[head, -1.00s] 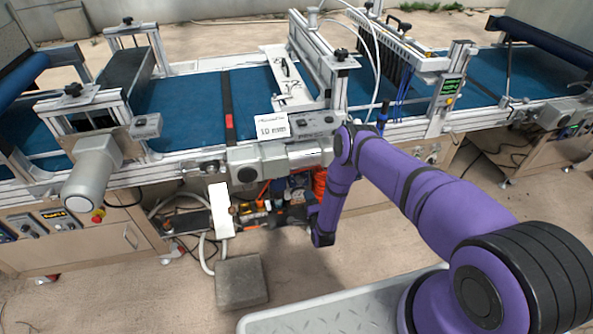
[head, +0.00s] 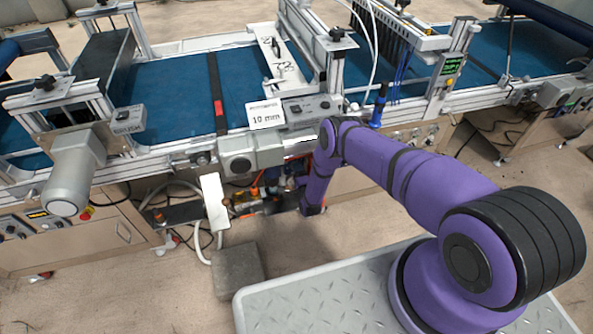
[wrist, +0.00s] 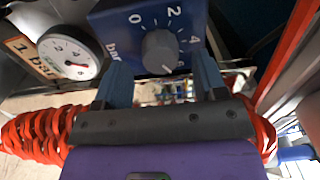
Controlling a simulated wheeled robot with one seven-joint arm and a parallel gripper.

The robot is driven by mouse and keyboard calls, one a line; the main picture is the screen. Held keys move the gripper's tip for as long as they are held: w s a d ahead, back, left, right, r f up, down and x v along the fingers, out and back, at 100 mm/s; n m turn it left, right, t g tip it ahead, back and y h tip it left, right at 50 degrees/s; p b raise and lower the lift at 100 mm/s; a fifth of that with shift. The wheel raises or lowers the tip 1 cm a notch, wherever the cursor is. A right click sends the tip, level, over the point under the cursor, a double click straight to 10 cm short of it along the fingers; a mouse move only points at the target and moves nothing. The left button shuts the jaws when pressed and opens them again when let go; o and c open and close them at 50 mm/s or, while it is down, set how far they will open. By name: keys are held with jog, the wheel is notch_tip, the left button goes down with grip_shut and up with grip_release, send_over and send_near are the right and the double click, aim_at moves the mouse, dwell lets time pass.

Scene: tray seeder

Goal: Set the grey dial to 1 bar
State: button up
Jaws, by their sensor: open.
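The grey dial (wrist: 160,50) sits on a blue panel (wrist: 112,20) marked with numbers and "bar" in the wrist view. I cannot clearly read where its pointer stands. My gripper (wrist: 159,64) is open, with one blue finger on the left and one on the right of the dial's lower side. I cannot tell whether the fingers touch the dial. A round white gauge (wrist: 70,52) with a dark needle is left of the panel, beside a "1 bar" sign (wrist: 30,58). In the head view my forearm hides the dial and gripper.
Orange coiled hose (wrist: 40,135) lies on both sides of my gripper, and an orange-red bar (wrist: 284,50) runs at the right. A grey block (head: 238,270) stands on the floor at the front.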

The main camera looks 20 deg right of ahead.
jog(key=shift+w, duration=0.85)
jog(key=c, duration=0.9)
jog(key=shift+n, duration=0.3)
